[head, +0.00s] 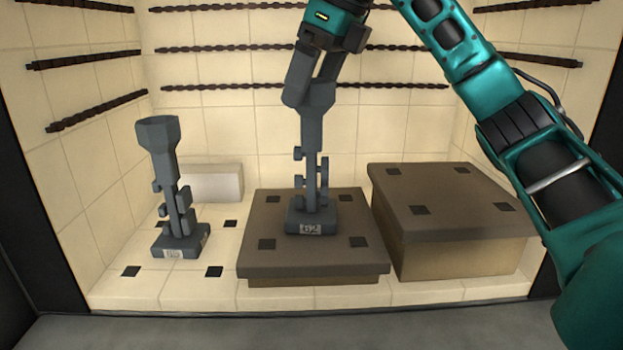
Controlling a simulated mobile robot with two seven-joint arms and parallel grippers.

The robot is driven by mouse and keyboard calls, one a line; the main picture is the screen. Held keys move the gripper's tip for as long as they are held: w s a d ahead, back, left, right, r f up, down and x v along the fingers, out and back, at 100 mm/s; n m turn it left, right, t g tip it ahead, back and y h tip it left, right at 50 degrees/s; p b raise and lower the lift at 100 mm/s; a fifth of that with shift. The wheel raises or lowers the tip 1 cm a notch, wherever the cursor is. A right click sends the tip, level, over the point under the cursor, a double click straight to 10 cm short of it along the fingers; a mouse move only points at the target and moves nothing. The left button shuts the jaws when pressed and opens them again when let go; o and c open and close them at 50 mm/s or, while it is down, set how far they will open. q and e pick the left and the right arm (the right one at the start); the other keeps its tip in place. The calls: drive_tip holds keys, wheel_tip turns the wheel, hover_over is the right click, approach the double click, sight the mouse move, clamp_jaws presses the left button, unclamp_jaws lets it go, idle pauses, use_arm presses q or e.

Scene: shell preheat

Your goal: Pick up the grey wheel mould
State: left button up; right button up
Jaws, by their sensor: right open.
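A grey mould (309,175) with a square base, a stem with side pieces and a flared top stands upright on the middle brown block. Its base label is hard to read. My right gripper (312,92) comes down from above, its grey fingers at the flared top of this mould. The fingers are apart; I cannot tell whether they touch it. A second grey mould (175,190) with a wider cup-like top stands upright at the left, on the tiled floor. I cannot tell for sure from shape which is the wheel mould. My left gripper is not in view.
The middle block (262,260) is low. A taller brown block (450,215) stands to its right, its top bare. A pale block (213,183) lies behind the left mould. Dark coils (240,85) line the tiled oven walls. Free floor lies at the front left.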

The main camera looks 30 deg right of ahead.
drive_tip(key=shift+f, duration=0.25)
drive_tip(key=shift+w, duration=0.1)
clamp_jaws()
idle(0.8)
